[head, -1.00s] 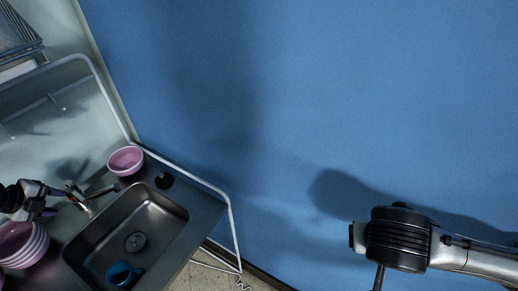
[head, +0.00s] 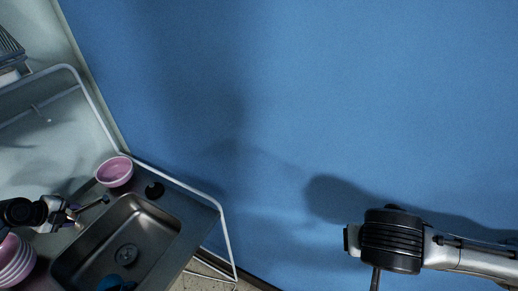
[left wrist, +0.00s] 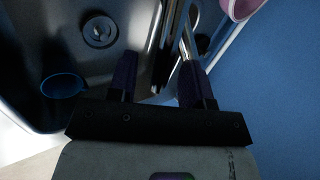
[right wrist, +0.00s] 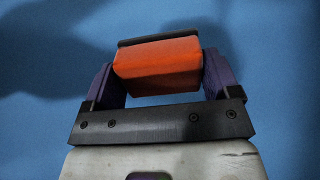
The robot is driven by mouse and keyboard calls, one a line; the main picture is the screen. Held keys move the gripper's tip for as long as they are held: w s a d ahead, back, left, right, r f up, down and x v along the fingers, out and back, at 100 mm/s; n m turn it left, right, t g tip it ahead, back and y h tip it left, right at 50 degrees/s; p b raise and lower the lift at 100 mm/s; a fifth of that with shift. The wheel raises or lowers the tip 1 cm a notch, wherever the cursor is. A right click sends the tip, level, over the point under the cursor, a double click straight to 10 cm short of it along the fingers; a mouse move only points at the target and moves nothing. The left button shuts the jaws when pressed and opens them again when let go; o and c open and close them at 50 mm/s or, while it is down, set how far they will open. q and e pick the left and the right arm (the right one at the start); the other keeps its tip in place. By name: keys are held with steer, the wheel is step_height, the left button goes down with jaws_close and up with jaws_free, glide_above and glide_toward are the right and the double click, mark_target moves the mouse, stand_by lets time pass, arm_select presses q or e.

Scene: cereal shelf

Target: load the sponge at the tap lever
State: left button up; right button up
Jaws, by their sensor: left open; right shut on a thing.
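An orange sponge (right wrist: 158,68) with a dark layer along its top edge is held between the fingers of my right gripper (right wrist: 158,82). Plain blue wall lies behind it. My left gripper (head: 72,214) is open at the tap (head: 92,204) behind the sink. In the left wrist view, the fingers of my left gripper (left wrist: 157,78) are apart, with shiny metal tap parts (left wrist: 184,42) just beyond and between them. I cannot tell which metal part is the lever, or whether a finger touches it.
The steel sink (head: 150,222) holds a blue cup (left wrist: 62,86). A pink bowl (head: 115,171) stands behind the tap, and stacked pink bowls (head: 14,262) stand at the left. A white metal rail (head: 226,232) edges the counter. Open space lies before the blue wall (head: 350,90).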

arm_select(q)
steer(key=shift+w+f, duration=0.2)
jaws_close()
stand_by(0.5)
